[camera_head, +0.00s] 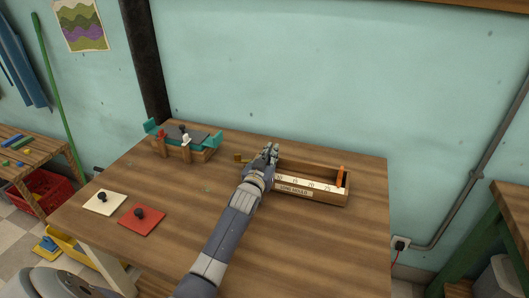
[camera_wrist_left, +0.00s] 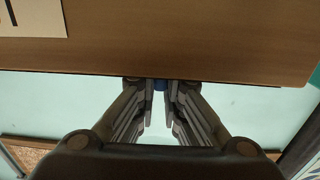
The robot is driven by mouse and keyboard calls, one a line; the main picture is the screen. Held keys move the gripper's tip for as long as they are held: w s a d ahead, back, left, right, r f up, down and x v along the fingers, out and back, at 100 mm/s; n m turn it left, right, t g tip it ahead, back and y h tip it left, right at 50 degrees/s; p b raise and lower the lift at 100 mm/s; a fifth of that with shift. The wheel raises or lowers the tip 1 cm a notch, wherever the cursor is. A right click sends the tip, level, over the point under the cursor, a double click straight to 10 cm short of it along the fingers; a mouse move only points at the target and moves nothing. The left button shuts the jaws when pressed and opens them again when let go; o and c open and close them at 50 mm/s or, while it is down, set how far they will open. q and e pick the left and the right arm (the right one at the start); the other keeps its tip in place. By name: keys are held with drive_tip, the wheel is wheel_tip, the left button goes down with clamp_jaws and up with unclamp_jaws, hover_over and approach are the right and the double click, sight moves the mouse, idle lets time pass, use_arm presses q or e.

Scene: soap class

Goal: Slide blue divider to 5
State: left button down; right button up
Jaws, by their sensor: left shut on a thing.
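A long wooden box (camera_head: 318,198) with a numbered white strip (camera_head: 300,181) and a lettered front label stands on the table. An orange divider (camera_head: 341,176) stands upright near its right end. My left gripper (camera_head: 270,152) is over the left part of the box, and my arm hides that end. In the left wrist view my gripper (camera_wrist_left: 160,100) is shut on the blue divider (camera_wrist_left: 160,85), of which only a small blue patch shows between the fingertips. Its number on the strip cannot be read. My right gripper is out of view.
A teal-ended wooden stand (camera_head: 185,148) with red and white pieces is at the back left of the table (camera_head: 180,245). A cream plate (camera_head: 104,203) and a red plate (camera_head: 141,221), each with a black knob, lie at the front left. The table right of the box is clear.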

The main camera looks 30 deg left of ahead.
use_arm(q)
drive_tip(key=shift+a, duration=0.1)
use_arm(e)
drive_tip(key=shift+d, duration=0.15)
use_arm(q)
drive_tip(key=c, duration=1.7)
unclamp_jaws()
drive_tip(key=shift+s, duration=0.1)
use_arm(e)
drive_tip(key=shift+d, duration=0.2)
use_arm(q)
drive_tip(key=v, duration=1.2)
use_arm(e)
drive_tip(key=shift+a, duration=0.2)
use_arm(q)
drive_tip(key=shift+r, duration=0.1)
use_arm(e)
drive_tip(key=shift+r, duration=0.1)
